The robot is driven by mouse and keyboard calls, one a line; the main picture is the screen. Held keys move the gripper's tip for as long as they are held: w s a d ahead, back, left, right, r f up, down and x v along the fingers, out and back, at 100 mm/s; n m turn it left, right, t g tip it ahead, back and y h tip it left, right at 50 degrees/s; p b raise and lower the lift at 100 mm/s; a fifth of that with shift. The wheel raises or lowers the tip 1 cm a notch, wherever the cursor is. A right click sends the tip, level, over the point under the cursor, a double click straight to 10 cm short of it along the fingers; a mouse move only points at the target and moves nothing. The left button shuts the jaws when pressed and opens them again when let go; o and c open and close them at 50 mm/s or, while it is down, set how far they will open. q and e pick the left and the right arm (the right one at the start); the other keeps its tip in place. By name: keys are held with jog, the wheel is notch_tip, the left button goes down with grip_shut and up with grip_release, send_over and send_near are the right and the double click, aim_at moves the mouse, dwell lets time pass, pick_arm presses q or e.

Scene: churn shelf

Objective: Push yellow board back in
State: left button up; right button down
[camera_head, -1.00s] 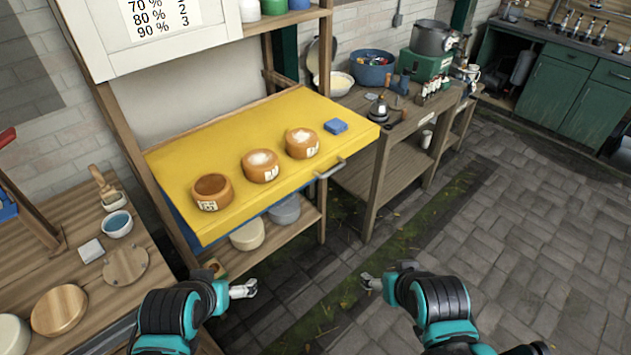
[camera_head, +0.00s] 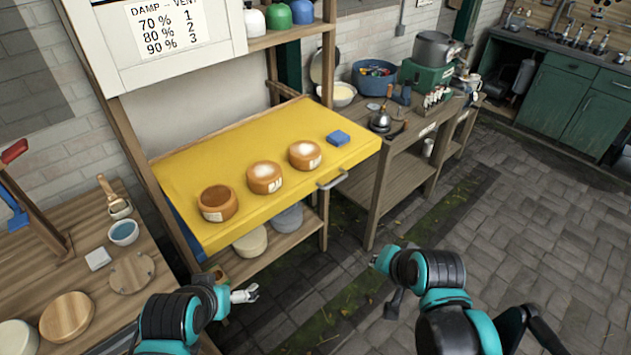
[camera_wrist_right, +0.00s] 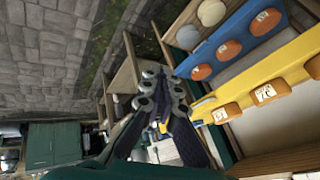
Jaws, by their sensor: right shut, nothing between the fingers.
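The yellow board (camera_head: 230,165) sticks out of the wooden shelf frame in the head view. A metal handle (camera_head: 333,181) sits on its front edge near the right. Three orange cheese wheels (camera_head: 217,203) and a blue block (camera_head: 338,138) rest on it. The board also shows in the right wrist view (camera_wrist_right: 287,58). My right gripper (camera_head: 392,304) is to the right of and in front of the board, apart from it. It is shut and empty in the wrist view (camera_wrist_right: 160,82). My left gripper (camera_head: 252,293) is in front of the lower shelf, apart from the board; its finger opening is unclear.
A blue board (camera_wrist_right: 237,33) with wheels on it lies beneath the yellow one. A side bench (camera_head: 395,185) with a bell, tub and pot stands to the right. A wooden table (camera_head: 100,290) is at left. Paved floor at right is open.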

jog(key=w+a+r+m+y+p, duration=0.25)
jog(key=w+r+m+p, duration=0.25)
jog(key=w+m, duration=0.55)
jog(key=m+y+p, duration=0.1)
jog(key=m+y, duration=0.1)
jog(key=m, duration=1)
send_near(312, 186)
notch_tip(312, 186, down, 4)
jog(key=shift+w+a+f+n+t, duration=0.15)
jog(key=shift+w+a, duration=0.35)
jog(key=shift+w, duration=0.1)
jog(key=shift+w+a+f+n+t, duration=0.1)
jog(key=shift+w+a+t, duration=0.05)
jog(key=shift+w+a, duration=0.6)
jog(key=shift+w, duration=0.25)
